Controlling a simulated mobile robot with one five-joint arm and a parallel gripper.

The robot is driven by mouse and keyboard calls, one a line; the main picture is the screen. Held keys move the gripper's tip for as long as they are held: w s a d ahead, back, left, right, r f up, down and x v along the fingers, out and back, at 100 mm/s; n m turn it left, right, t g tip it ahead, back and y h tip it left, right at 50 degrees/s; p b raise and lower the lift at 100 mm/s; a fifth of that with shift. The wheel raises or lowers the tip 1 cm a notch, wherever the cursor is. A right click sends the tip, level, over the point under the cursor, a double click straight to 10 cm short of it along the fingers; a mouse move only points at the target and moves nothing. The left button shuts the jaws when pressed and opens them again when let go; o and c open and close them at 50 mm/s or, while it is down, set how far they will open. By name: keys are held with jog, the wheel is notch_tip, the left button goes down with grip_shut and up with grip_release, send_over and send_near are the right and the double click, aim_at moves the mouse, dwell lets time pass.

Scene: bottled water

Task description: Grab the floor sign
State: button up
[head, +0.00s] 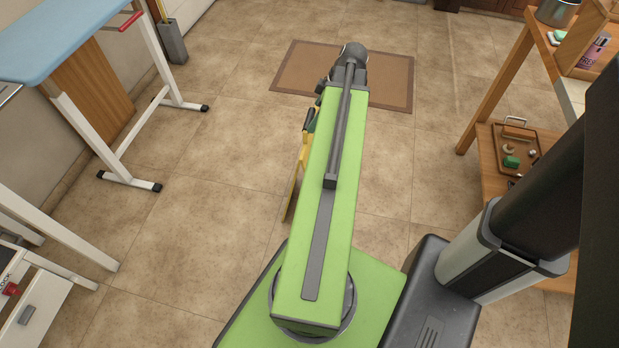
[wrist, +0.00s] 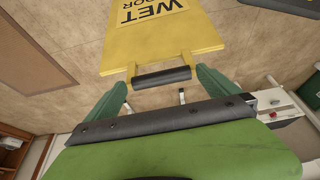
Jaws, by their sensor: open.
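The yellow floor sign (wrist: 192,36) has black "WET" lettering and a dark grip bar (wrist: 162,78) across a cut-out at its near end. In the head view, a thin yellow strip of the sign (head: 292,197) shows along the left side of my arm; the arm hides the rest. My gripper (wrist: 161,77) is open, with its green fingers on either side of the grip bar. I cannot tell whether either finger touches the bar.
A blue-topped table (head: 60,40) with white legs stands at the left. A wooden shelf (head: 485,100) with a tray (head: 540,142) stands at the right. A brown mat (head: 395,88) lies ahead on the tiled floor. Open floor lies on both sides of my arm.

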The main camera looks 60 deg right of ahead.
aim_at(310, 118)
jog(key=b+x, duration=0.4)
jog(key=x, duration=0.1)
jog(key=shift+w+a+b, duration=0.1)
jog(key=shift+w+b, duration=0.15)
jog(key=shift+b, duration=0.05)
jog(key=shift+r, duration=0.15)
jog(key=c, duration=1.8)
jog(key=shift+r+p, duration=0.15)
jog(key=shift+p, duration=0.15)
